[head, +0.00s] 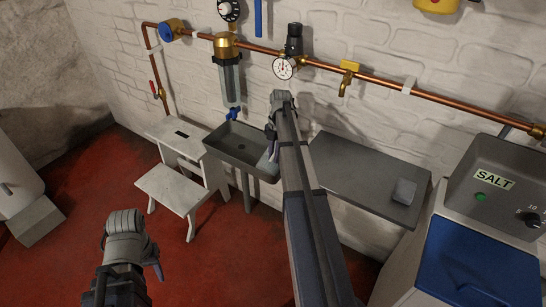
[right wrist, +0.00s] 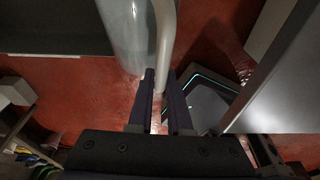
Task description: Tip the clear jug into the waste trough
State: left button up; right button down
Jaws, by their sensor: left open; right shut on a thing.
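The clear jug (right wrist: 128,30) shows in the right wrist view, with its pale handle (right wrist: 165,35) at the fingertips of my right gripper (right wrist: 161,75). My right gripper is shut on the handle. In the head view my right arm hides most of the jug; a pale sliver of it (head: 273,150) shows at the right end of the grey waste trough (head: 225,152). I cannot tell the jug's tilt or contents. The trough is mounted by the wall. My left gripper (head: 131,255) is open and empty, low over the floor, well apart from the trough.
A white step stool (head: 172,187) stands left of the trough. A grey shelf (head: 350,170) with a small grey block (head: 404,191) is to the right, beside the salt unit (head: 490,190). Above the trough hangs a clear filter housing (head: 230,83) on copper piping (head: 390,78).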

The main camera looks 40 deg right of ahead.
pick_arm(q)
jog(key=shift+r, duration=0.1)
pick_arm(e)
jog(key=shift+w+d+r+y, duration=0.2)
jog(key=shift+d+r+y, duration=0.2)
jog(key=shift+y, duration=0.2)
jog(key=shift+d+r+g, duration=0.15)
jog(key=shift+g, duration=0.25)
pick_arm(q)
jog(key=shift+r, duration=0.1)
pick_arm(e)
jog(key=shift+w+r, duration=0.1)
dwell(1.7)
